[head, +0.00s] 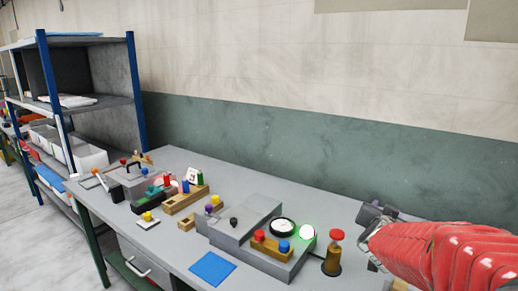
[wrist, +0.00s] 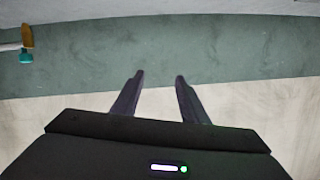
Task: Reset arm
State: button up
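My gripper (wrist: 159,76) shows in the wrist view with its two dark fingers apart and nothing between them. The wall fills the view behind the fingers. In the head view my red arm reaches in from the right edge, and the dark gripper (head: 372,216) is at its end, above the right part of the grey table (head: 180,160). The gripper is apart from the control panel and its buttons. Its fingers are too small to make out in the head view.
A grey control box (head: 240,222) with a gauge, a lit white button (head: 307,232) and coloured buttons stands mid-table. A blue pad (head: 212,268) lies in front. Shelves (head: 88,100) stand at the left.

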jog(key=s+a+n+g+y, duration=0.1)
jog(key=s+a+n+y, duration=0.3)
jog(key=a, duration=0.4)
jog(key=s+a+n+g+y, duration=0.1)
jog(key=s+a+n+y, duration=0.15)
jog(key=s+a, duration=0.55)
jog(key=s+a+f+n+g, duration=0.1)
jog(key=s+a+f+g, duration=0.1)
jog(key=s, duration=0.7)
jog(key=s+a+f+n+g, duration=0.1)
jog(key=s+a+f+g, duration=0.1)
jog(key=s, duration=0.8)
jog(key=shift+f+g+y, duration=0.45)
jog(key=shift+f+g, duration=0.15)
jog(key=shift+f, duration=0.3)
jog(key=shift+a, duration=0.1)
jog(key=shift+c, duration=0.2)
jog(key=shift+c, duration=0.9)
